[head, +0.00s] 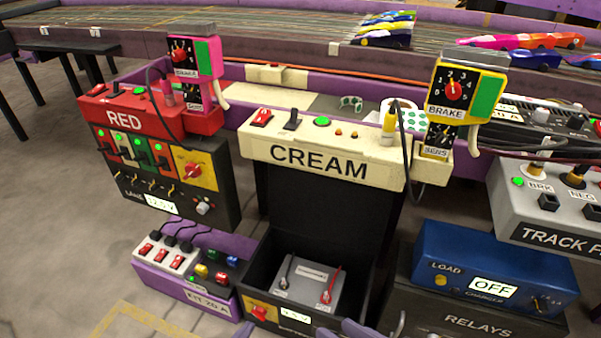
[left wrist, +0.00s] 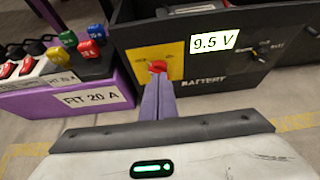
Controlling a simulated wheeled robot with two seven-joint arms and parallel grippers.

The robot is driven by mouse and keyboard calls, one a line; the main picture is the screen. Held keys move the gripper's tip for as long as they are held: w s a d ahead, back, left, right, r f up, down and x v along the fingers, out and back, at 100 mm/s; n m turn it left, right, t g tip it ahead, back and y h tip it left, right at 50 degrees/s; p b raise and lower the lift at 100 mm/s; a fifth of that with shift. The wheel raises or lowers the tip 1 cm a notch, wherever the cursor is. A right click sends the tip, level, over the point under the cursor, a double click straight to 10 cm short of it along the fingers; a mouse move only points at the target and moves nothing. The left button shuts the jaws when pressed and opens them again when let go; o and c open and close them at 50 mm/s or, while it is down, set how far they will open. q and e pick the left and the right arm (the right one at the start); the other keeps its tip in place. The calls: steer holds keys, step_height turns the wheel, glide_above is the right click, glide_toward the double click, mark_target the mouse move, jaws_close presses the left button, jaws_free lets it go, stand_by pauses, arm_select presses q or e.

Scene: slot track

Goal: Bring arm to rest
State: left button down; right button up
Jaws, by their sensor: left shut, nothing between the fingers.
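My left gripper (left wrist: 158,84) is shut and empty in the left wrist view. Its purple fingertips point at the red knob (left wrist: 158,66) on the yellow plate of the black battery box (left wrist: 215,80); I cannot tell whether they touch it. In the head view a purple tip of the left gripper (head: 244,330) shows at the bottom edge, just below the red knob (head: 259,312). My right gripper (head: 382,328) shows at the bottom edge, its fingertips apart, in front of the battery box. Most of both arms is out of view.
The cream console (head: 320,165) stands behind the battery, the red console (head: 122,122) to its left. A purple fused power strip (head: 185,290) is left of the battery box. A blue charger (head: 450,262) reading OFF sits on the relays box (head: 475,322) at right. Open floor lies at left.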

arm_select(q)
steer(key=shift+s+a, duration=0.25)
steer(key=shift+s, duration=0.45)
